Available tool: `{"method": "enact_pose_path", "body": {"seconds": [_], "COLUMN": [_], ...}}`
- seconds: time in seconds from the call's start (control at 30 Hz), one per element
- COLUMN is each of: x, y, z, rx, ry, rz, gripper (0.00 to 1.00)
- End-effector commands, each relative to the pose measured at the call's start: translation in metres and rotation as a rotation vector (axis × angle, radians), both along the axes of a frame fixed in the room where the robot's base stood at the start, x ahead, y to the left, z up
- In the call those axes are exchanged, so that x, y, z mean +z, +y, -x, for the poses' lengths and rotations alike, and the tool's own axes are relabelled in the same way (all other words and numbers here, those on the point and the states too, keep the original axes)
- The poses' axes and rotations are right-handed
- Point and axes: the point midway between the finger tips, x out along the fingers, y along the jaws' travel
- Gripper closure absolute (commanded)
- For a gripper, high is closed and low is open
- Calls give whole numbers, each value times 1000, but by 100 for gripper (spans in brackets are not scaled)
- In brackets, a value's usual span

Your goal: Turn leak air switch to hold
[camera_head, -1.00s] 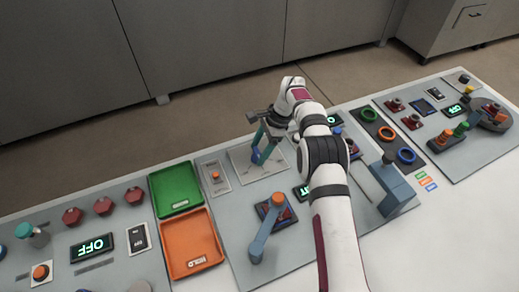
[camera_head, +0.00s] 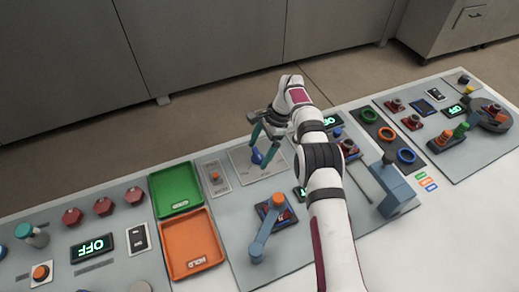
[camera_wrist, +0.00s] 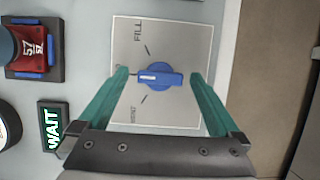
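The leak air switch is a blue rotary knob (camera_wrist: 160,76) on a pale square plate (camera_wrist: 185,40) with FILL and VENT printed on it. Its grip bar lies level in the wrist view, its white line pointing left, between the FILL and VENT tick marks. No HOLD label is readable there; my left finger covers part of that side. My gripper (camera_wrist: 159,75) is open, with one teal finger on each side of the knob and visible gaps to both. In the head view the knob (camera_head: 257,156) shows just below my gripper (camera_head: 264,140).
A display reading WAIT (camera_wrist: 53,127) and a red-and-blue device (camera_wrist: 36,50) are on the left in the wrist view.

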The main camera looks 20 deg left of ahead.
Motion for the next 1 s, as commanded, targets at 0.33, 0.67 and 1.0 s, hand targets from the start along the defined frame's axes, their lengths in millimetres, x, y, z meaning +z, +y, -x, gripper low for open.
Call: {"method": "enact_pose_path", "body": {"seconds": [0.33,0.67,1.0], "x": [17,65,69], "y": [-4,-19,-20], "z": [-6,-20,-19], "rx": [-2,0,-2], "ry": [-3,-2,-1], "rz": [-2,-1,-1], "gripper": [0,0,0]}}
